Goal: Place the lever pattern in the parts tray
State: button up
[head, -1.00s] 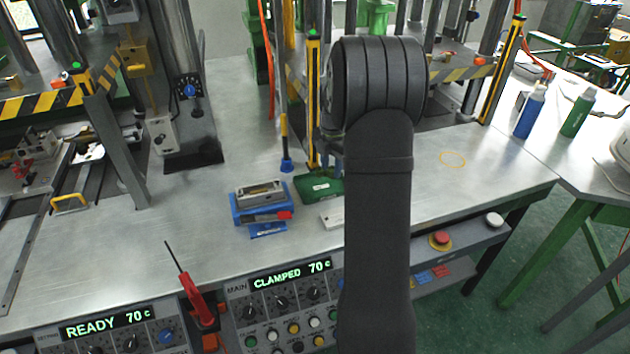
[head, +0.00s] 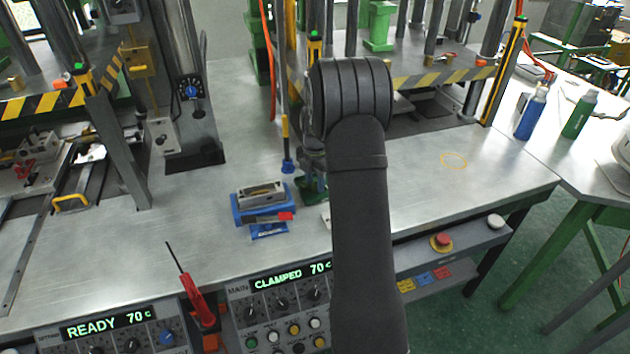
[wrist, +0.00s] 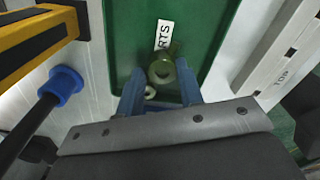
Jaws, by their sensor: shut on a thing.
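The green parts tray (wrist: 125,40) fills the middle of the wrist view, with a white label ending in "RTS". My gripper (wrist: 160,88) has two blue fingers over the tray. They are shut on the lever pattern (wrist: 162,72), a dull green piece with a ring-shaped boss and a paler ring near the left finger. I cannot tell whether the pattern touches the tray floor. In the head view my arm hides the gripper's tips and the pattern, and only a small green part of the tray (head: 303,190) shows.
A blue fixture (head: 262,208) with a metal block stands left of the tray. A post with a blue foot (head: 288,165) rises just behind. In the wrist view a yellow-black post (wrist: 40,38) is at upper left and a pale block (wrist: 275,50) at right.

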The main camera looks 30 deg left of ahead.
aim_at(315, 184)
jog(key=shift+f, duration=0.2)
jog(key=o, duration=1)
jog(key=shift+r, duration=0.15)
notch_tip(315, 184, up, 12)
jog(key=shift+r, duration=0.1)
